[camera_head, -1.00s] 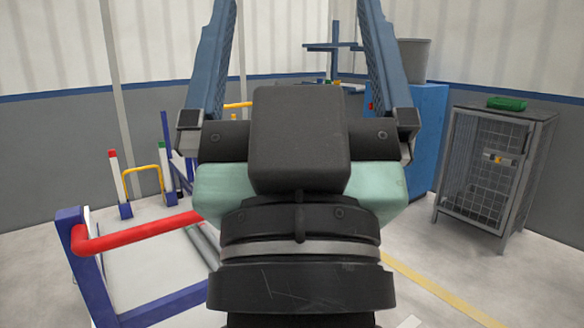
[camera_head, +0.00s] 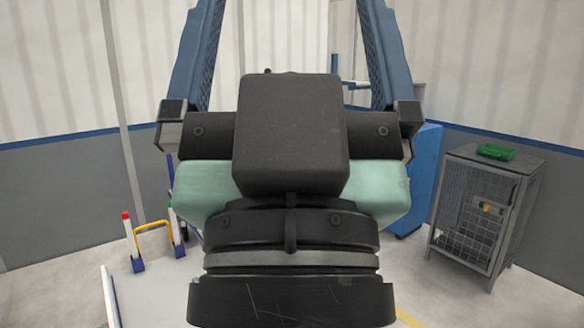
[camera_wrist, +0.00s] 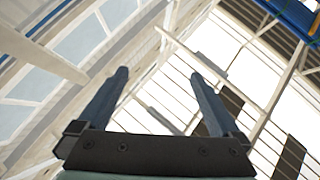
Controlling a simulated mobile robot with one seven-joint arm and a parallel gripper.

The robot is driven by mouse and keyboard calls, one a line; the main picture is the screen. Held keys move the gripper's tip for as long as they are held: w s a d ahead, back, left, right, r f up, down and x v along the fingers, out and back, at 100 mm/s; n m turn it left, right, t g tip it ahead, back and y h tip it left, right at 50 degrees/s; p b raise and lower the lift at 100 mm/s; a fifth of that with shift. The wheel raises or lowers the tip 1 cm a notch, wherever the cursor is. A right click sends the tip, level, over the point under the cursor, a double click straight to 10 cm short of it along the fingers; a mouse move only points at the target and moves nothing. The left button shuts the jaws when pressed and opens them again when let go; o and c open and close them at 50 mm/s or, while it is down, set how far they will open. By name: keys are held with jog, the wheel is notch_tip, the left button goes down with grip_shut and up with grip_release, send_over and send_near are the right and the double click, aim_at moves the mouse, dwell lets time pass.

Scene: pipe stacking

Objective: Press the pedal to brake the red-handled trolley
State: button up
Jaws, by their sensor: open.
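My gripper (camera_head: 290,12) fills the middle of the head view, pointing upward, with its two blue fingers wide apart and their tips near or past the top edge. In the wrist view my gripper (camera_wrist: 160,75) is open with nothing between the fingers. The red-handled trolley's handle shows in no current view. A white-and-blue bar (camera_head: 109,297) stands at the lower left of the head view; I cannot tell whether it belongs to the trolley. No pedal is visible. My arm hides the centre of the floor.
A low stand with a yellow bar (camera_head: 172,233) and a red-capped post sits at the left by the wall. A grey mesh cabinet (camera_head: 480,215) with a green item (camera_head: 496,152) stands at the right, next to a blue cabinet (camera_head: 425,180). The wrist view shows the ceiling (camera_wrist: 160,40).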

notch_tip(320, 180, up, 3)
jog(key=shift+r+p, duration=0.1)
jog(key=shift+p, duration=0.7)
